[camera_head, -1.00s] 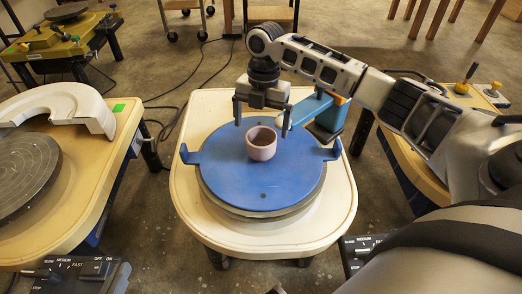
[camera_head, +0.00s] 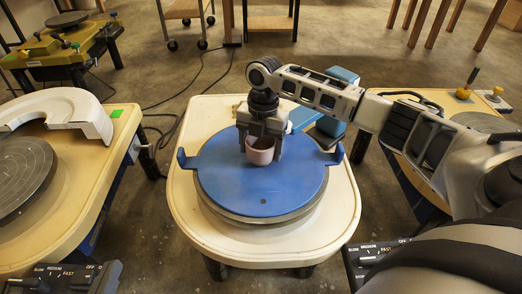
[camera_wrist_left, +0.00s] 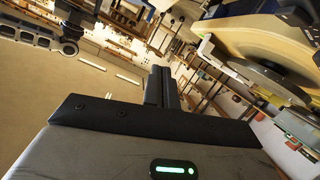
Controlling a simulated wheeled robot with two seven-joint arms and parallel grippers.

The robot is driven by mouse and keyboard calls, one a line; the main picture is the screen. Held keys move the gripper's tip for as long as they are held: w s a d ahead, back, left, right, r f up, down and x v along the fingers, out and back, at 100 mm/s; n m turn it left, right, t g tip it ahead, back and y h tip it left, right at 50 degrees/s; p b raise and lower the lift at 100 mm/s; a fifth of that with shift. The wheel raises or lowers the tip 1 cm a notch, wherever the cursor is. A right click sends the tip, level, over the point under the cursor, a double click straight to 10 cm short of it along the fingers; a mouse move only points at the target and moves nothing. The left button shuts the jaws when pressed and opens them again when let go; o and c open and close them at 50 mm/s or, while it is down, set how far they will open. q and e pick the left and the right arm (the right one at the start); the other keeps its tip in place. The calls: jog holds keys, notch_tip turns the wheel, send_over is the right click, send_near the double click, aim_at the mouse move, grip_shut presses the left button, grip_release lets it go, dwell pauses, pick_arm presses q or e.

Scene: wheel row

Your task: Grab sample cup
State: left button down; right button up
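The pink sample cup (camera_head: 260,156) stands upright on the blue round plate (camera_head: 235,195) of the middle wheel. My right gripper (camera_head: 261,150) comes down from above with one finger on each side of the cup. Its fingers look closed against the cup's walls, and its body hides part of the cup's rim. The cup looks still at plate level. My left gripper (camera_wrist_left: 163,88) shows only in the left wrist view, with its two dark fingers together and nothing between them.
The cream wheel table (camera_head: 215,245) carries the plate, with two upright blue lugs at its sides. Other wheel tables stand at left (camera_head: 75,215) and right, with speed control boxes (camera_head: 65,277) in front.

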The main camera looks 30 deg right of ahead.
jog(key=shift+c, duration=1.3)
jog(key=shift+r, duration=0.1)
